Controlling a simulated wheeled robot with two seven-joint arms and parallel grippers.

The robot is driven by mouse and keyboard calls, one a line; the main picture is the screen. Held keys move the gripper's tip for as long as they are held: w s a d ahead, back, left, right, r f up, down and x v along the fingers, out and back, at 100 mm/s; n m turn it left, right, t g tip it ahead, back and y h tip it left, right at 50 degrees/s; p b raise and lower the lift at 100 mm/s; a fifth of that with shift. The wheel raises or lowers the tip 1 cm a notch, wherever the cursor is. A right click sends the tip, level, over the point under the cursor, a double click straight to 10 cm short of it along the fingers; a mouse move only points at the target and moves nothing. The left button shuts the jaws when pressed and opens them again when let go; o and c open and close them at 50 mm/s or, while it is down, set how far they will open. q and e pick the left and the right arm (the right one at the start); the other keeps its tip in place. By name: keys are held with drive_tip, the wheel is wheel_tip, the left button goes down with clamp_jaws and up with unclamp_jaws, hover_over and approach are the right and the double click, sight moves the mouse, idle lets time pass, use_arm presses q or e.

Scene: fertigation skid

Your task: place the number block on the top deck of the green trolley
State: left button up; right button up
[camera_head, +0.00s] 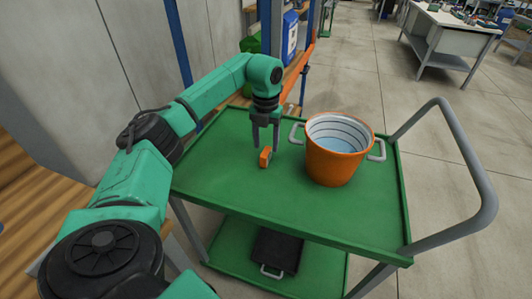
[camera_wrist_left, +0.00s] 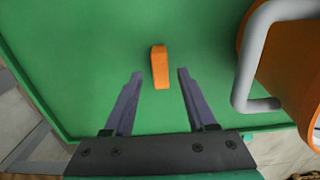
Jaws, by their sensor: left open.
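The number block, a small orange block (camera_head: 265,157), rests on the top deck of the green trolley (camera_head: 270,207), left of the orange pot. In the left wrist view the block (camera_wrist_left: 160,67) lies on the green deck (camera_wrist_left: 85,45), just beyond the fingertips and between their lines. No number can be read on it. My left gripper (camera_head: 265,146) points down above the deck, close to the block, with its fingers apart and nothing between them. The left gripper's fingers (camera_wrist_left: 160,73) also show in the wrist view. My right gripper is not in view.
An orange pot (camera_head: 335,163) with grey handles stands on the deck right of the block. A grey push handle (camera_head: 478,170) rises at the trolley's right end. A black case (camera_head: 277,250) sits on the lower shelf. The deck's front part is clear.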

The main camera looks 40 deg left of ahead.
sight(266, 151)
use_arm(q)
wheel_tip(266, 151, up, 7)
drive_tip(key=shift+r, duration=0.2)
idle(0.3)
